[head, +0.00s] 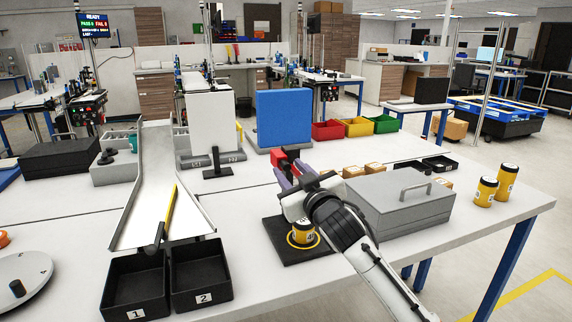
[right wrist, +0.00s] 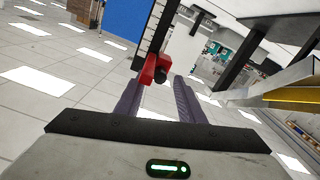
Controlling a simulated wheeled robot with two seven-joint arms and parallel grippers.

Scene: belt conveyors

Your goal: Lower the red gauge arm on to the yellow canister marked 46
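The red gauge arm (head: 284,160) stands above the black gauge base (head: 279,252), raised clear of the yellow canister (head: 303,235). The canister stands on the base within a yellow ring, partly hidden by my right arm; I cannot read its number. My right gripper (head: 293,174) has its purple fingers pointing at the red arm. In the right wrist view the red arm (right wrist: 149,76) with its black knob shows at the fingertips, between the two spread fingers. The gripper is open; I cannot tell whether a finger touches the red arm. My left gripper is out of view.
A grey lidded case (head: 400,203) stands right of my right arm. Two more yellow canisters (head: 485,191) stand near the table's right end. Black bins marked 1 (head: 137,290) and 2 (head: 203,277) sit below a chute (head: 150,190). A blue panel (head: 284,118) stands behind.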

